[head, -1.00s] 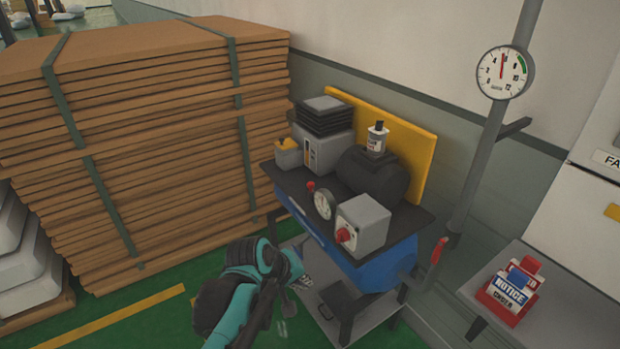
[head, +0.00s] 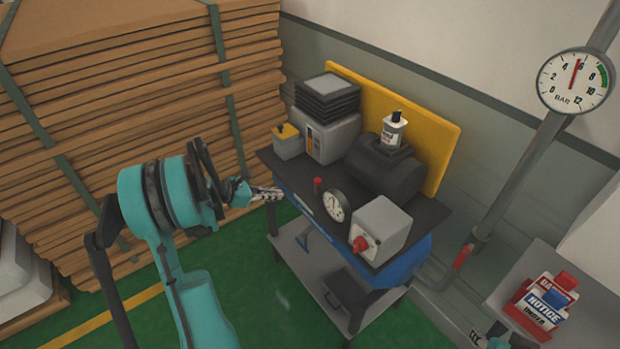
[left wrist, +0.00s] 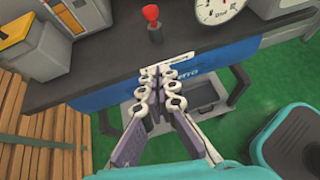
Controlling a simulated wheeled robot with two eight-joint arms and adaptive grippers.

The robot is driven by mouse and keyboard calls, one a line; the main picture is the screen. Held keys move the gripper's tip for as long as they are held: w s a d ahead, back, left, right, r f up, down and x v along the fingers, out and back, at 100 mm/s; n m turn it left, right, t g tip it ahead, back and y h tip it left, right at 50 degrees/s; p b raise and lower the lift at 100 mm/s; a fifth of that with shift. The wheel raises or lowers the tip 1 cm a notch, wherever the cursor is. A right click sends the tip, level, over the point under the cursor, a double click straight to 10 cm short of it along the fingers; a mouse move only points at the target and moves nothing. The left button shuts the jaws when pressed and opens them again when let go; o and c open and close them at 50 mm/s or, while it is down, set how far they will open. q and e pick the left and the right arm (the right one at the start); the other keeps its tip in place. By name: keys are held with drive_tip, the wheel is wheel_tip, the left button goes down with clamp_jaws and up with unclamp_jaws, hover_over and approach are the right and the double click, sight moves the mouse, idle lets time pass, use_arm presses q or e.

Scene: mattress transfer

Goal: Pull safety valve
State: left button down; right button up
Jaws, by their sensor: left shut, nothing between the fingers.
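A small red knob on a short dark stem (head: 318,184) stands upright near the front edge of the black bench top (head: 440,222), beside a round gauge (head: 335,206). In the left wrist view the red knob (left wrist: 151,13) is at the top, above and beyond the fingertips. My left gripper (head: 268,193) is shut and empty, just left of the bench's front edge and apart from the knob. In the left wrist view its fingers (left wrist: 160,80) meet in front of the blue bench front. A piece of my right gripper (head: 488,338) shows at the bottom edge; its jaws are unclear.
A grey box with a red dial (head: 380,229) and a dark cylinder (head: 383,170) stand on the bench. A red lever (head: 463,257) is low on the wall pipe, below a gauge (head: 575,80). Strapped cardboard (head: 120,110) stands at left. Green floor in front is clear.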

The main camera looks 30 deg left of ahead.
sight(316, 187)
idle(0.3)
use_arm(q)
drive_tip(key=b+x, duration=0.3)
drive_tip(key=x, duration=0.7)
drive_tip(key=shift+w+f, duration=0.15)
drive_tip(key=shift+f, duration=0.05)
drive_tip(key=shift+w+d+r+b, duration=0.3)
drive_tip(key=shift+w+r, duration=0.25)
drive_tip(key=shift+r, duration=0.25)
drive_tip(key=shift+w+d+r+b, duration=0.15)
drive_tip(key=shift+w+d+r, duration=0.3)
drive_tip(key=shift+r, duration=0.4)
drive_tip(key=shift+a, duration=0.1)
